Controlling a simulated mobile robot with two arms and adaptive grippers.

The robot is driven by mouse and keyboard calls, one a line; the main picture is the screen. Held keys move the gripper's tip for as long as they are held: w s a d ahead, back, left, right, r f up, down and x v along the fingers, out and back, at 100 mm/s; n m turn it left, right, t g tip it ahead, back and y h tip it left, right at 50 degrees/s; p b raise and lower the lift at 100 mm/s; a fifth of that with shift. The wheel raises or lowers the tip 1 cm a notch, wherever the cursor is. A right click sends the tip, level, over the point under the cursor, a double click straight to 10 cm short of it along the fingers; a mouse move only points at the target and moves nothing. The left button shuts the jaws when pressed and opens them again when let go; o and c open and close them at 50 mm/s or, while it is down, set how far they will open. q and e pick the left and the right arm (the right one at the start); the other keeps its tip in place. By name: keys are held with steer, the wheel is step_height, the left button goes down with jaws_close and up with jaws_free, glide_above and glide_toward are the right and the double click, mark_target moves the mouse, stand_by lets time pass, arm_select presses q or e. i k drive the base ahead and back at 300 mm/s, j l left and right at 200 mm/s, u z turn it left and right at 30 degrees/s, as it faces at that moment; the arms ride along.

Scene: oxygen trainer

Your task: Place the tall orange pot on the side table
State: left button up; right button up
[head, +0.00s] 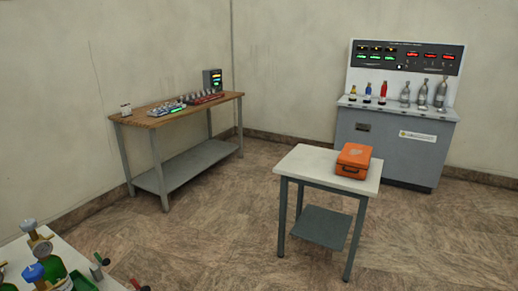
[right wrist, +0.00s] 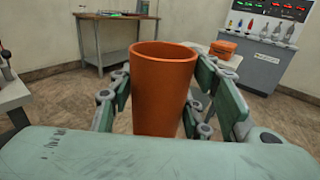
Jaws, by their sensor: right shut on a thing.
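The tall orange pot (right wrist: 162,90) is upright and open at the top in the right wrist view. My right gripper (right wrist: 160,105) is shut on it, with a finger on each side of its wall. The pot and this gripper do not show in the head view. The side table (head: 314,167), with a white top, grey legs and a lower shelf, stands in the middle of the room. An orange case (head: 354,160) lies on its right part; the left part of the top is bare. My left gripper is in neither view.
A wooden workbench (head: 180,107) with instruments stands along the left wall. A grey console (head: 395,140) with several bottles stands behind the side table. A pale table (head: 55,262) with green cylinders is at the lower left. Open floor lies in front of the side table.

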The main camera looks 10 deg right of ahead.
mark_target(322, 164)
steer(key=i+l+z, duration=0.1)
steer(key=i+l, duration=0.2)
steer(key=i+l+z, duration=0.15)
steer(key=i+l, duration=0.15)
steer(key=i, duration=0.25)
steer(key=i+l+z, duration=0.1)
steer(key=i+l, duration=0.15)
steer(key=i, duration=0.2)
steer(key=i+l+z, duration=0.1)
steer(key=i, duration=0.35)
steer(key=i+j+z, duration=0.2)
steer(key=i+j, duration=0.95)
steer(key=i, duration=0.1)
